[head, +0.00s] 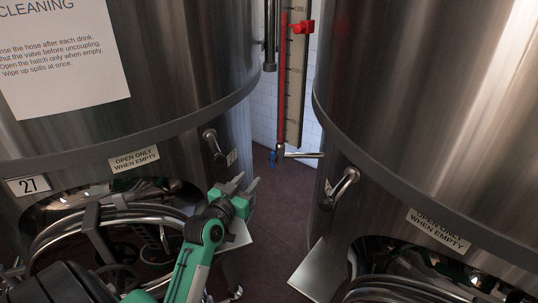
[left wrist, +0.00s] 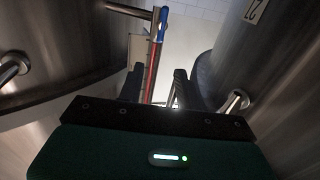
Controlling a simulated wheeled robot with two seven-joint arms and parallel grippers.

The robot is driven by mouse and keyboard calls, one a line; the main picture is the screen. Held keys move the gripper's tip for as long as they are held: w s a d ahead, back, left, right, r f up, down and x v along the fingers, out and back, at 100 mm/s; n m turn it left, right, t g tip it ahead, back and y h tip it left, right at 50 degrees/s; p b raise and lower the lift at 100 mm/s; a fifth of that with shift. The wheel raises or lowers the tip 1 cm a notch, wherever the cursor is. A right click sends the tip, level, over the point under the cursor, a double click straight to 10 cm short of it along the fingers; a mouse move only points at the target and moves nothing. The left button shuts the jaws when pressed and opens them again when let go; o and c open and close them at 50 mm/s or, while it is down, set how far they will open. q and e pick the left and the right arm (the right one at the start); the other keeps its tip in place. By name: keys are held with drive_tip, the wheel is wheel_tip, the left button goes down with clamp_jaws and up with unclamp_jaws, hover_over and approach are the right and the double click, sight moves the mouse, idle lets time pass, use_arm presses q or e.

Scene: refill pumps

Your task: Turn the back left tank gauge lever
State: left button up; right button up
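A tall gauge (head: 293,75) with a red column stands in the gap between two steel tanks. In the left wrist view the red column (left wrist: 152,72) shows beyond the open fingers. My right gripper is not in view.
The left tank (head: 180,60) and right tank (head: 430,90) flank a narrow gap with dark floor (head: 280,215). Metal handles stick out on the left tank (head: 211,140) and right tank (head: 345,184). A short metal pipe (head: 303,155) sits beside the lever.

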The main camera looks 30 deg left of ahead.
sight(272, 155)
use_arm(q)
drive_tip(key=w+a+p, duration=0.1)
drive_tip(key=w+p, duration=0.3)
drive_tip(key=w, duration=0.9)
drive_tip(key=shift+w+a+f, duration=0.15)
drive_tip(key=shift+w+a, duration=0.05)
drive_tip(key=shift+a, duration=0.1)
clamp_jaws()
